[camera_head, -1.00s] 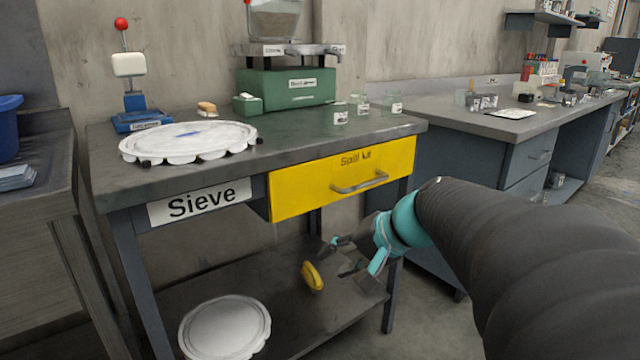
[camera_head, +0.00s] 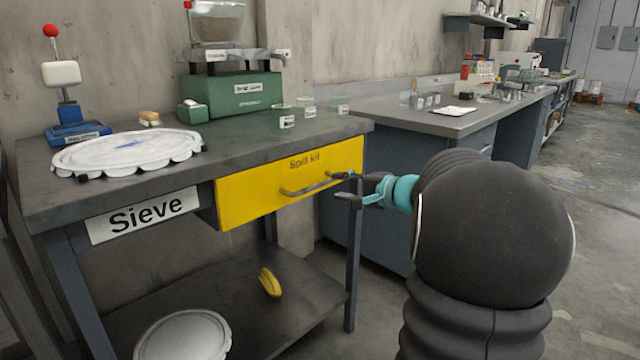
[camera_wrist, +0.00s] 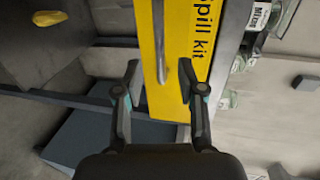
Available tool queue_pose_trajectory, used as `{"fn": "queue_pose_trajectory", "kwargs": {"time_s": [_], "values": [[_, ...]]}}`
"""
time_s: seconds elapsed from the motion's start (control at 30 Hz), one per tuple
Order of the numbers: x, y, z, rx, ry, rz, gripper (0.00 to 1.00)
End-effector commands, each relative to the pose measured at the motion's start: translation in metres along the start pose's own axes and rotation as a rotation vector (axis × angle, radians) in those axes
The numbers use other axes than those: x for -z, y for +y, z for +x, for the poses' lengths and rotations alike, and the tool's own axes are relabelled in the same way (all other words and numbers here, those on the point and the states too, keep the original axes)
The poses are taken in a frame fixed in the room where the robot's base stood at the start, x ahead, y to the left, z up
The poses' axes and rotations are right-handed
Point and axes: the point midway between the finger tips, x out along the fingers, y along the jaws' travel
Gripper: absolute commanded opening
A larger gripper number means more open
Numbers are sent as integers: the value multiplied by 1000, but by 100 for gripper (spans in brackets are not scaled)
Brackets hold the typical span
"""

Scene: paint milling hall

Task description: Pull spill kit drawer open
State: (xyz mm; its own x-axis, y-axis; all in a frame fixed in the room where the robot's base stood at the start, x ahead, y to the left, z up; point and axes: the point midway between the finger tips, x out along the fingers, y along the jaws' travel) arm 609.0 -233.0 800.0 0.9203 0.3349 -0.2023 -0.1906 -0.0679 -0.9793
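The yellow spill kit drawer (camera_head: 255,193) sits shut under the top of the sieve bench. Its grey bar handle (camera_head: 305,186) runs across its front. My gripper (camera_head: 343,185) is at the right end of the handle in the head view. In the wrist view the two fingers of my gripper (camera_wrist: 158,85) are spread apart, and the handle (camera_wrist: 159,50) lies between them, beyond the tips. The drawer front (camera_wrist: 175,70) stands upright in that view with the words "Spill kit". I cannot tell whether a finger touches the handle.
The bench (camera_head: 60,196) carries a white sieve lid (camera_head: 125,152), a green scale (camera_head: 232,105) and several glass jars. A yellow object (camera_head: 270,282) lies on its lower shelf. A second grey bench (camera_head: 440,118) stands to the right. Open floor (camera_head: 590,250) lies at the right.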

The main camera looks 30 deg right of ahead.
Motion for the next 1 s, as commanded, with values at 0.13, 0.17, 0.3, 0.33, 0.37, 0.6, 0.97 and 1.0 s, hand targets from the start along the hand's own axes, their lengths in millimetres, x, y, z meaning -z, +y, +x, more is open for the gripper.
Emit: {"fn": "queue_pose_trajectory", "kwargs": {"time_s": [0.13, 0.17, 0.3, 0.33, 0.37, 0.6, 0.97, 1.0], "values": [[-1, 0, 30, -2, -3, 2, 39], [-1, 0, 35, -1, -3, 1, 39], [-1, 0, 56, -2, -2, 1, 39], [0, 0, 59, -1, -2, 1, 39], [-1, -1, 62, -1, -2, 0, 39], [0, 0, 76, -1, 0, 1, 39], [0, 0, 76, -1, 0, 1, 14], [0, 0, 76, -1, 0, 1, 4]]}}
